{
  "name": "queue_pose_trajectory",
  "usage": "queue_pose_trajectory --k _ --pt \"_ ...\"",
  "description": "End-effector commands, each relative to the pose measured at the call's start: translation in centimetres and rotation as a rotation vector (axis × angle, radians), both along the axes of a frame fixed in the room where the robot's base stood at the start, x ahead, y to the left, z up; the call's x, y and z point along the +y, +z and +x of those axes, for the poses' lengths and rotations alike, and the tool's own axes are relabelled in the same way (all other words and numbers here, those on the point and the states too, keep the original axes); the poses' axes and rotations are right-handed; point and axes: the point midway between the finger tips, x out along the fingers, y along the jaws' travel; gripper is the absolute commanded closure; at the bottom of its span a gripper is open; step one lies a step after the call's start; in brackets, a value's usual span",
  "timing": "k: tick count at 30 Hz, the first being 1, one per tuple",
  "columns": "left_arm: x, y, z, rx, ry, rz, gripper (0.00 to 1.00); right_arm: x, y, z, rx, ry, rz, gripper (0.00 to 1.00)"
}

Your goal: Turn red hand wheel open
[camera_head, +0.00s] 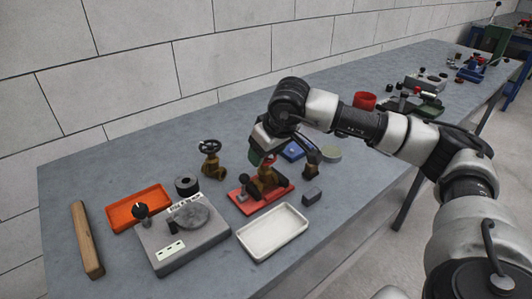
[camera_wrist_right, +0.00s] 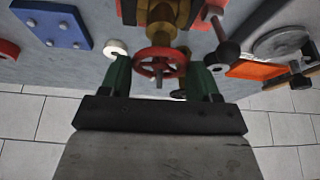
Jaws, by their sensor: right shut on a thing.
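The red hand wheel (camera_wrist_right: 143,67) sits on a brass valve (camera_wrist_right: 165,14) in the right wrist view. In the head view the brass valve (camera_head: 268,180) stands on a red base (camera_head: 246,205), and my right gripper (camera_head: 262,158) is over its top and hides most of the wheel. In the right wrist view the two green fingers of my right gripper (camera_wrist_right: 160,80) are on opposite sides of the wheel, shut on its rim. My left gripper is in neither view.
A white tray (camera_head: 273,247), an orange tray (camera_head: 122,216) and a grey device (camera_head: 165,245) are near the valve. Another brass valve with a dark wheel (camera_head: 210,165) stands behind. The bench (camera_head: 95,180) is against a block wall.

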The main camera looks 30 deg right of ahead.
Motion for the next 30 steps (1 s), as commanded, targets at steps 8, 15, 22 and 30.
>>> queue_pose_trajectory --k 8,15,22,30 --pt "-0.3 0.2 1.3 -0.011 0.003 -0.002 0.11 -0.1 -0.1 0.0 0.001 0.112 0.000 0.62" --pt "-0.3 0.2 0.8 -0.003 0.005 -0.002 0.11 -0.1 -0.1 0.0 0.002 0.144 -0.001 0.62" --pt "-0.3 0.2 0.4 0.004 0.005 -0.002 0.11 -0.1 -0.1 0.0 0.003 0.145 -0.001 0.62" --pt "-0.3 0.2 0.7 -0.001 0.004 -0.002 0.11 -0.1 -0.1 0.0 0.003 0.144 -0.002 0.15"
